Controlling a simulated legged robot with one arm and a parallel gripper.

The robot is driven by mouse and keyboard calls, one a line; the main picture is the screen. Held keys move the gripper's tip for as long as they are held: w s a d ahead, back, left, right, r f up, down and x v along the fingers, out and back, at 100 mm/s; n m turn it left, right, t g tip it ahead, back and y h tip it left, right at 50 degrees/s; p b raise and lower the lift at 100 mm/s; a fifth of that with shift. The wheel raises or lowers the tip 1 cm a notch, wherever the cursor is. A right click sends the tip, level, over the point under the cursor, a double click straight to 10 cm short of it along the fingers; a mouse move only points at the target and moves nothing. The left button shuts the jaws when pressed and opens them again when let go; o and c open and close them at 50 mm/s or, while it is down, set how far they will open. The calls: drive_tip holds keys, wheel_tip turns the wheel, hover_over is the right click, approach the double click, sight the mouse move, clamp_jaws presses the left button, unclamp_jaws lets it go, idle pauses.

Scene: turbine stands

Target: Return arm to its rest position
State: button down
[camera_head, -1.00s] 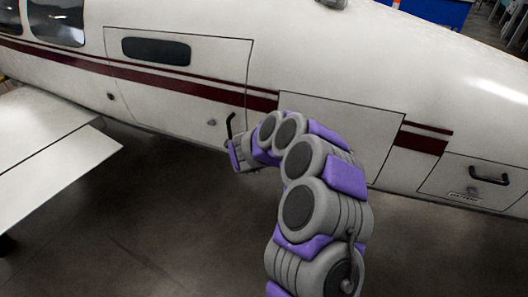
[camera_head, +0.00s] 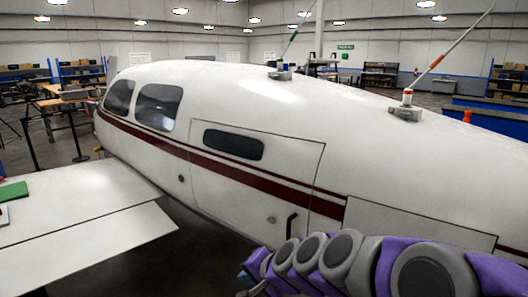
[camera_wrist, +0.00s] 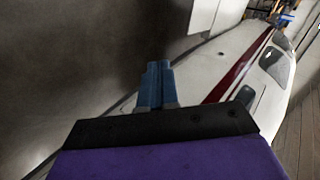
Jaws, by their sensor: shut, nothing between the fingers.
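My arm, grey and purple, reaches in from the lower right of the head view. My gripper (camera_head: 246,284) is at its left end, low in the picture, in front of the white aircraft's side. In the wrist view my gripper (camera_wrist: 157,72) shows two blue fingers side by side, shut with nothing between them. The white aircraft (camera_head: 270,122) with a dark red stripe fills the middle of the head view. In the wrist view the aircraft (camera_wrist: 215,65) lies tilted beyond the fingers, and they appear apart from it.
A wing (camera_head: 75,215) stretches out at the left, with a green item (camera_head: 12,191) on it. Two antennas stand on the aircraft's roof. Tables (camera_head: 62,101) and shelves (camera_head: 82,72) stand far back at the left. Dark floor shows below the wing.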

drive_tip(key=s+d+f+n+g+h+b, duration=0.1)
drive_tip(key=s+d, duration=0.4)
drive_tip(key=s, duration=0.6)
drive_tip(key=s+d+f+n+g+h+b, duration=0.2)
drive_tip(key=s+d+f, duration=0.4)
drive_tip(key=s, duration=0.5)
drive_tip(key=s+d+f+n+g+h+b, duration=0.2)
drive_tip(key=s+d+g, duration=0.3)
drive_tip(key=s, duration=0.5)
drive_tip(key=shift+s+d+f+n+h, duration=0.4)
drive_tip(key=shift+d+f+n+h, duration=0.25)
drive_tip(key=shift+f+h, duration=0.2)
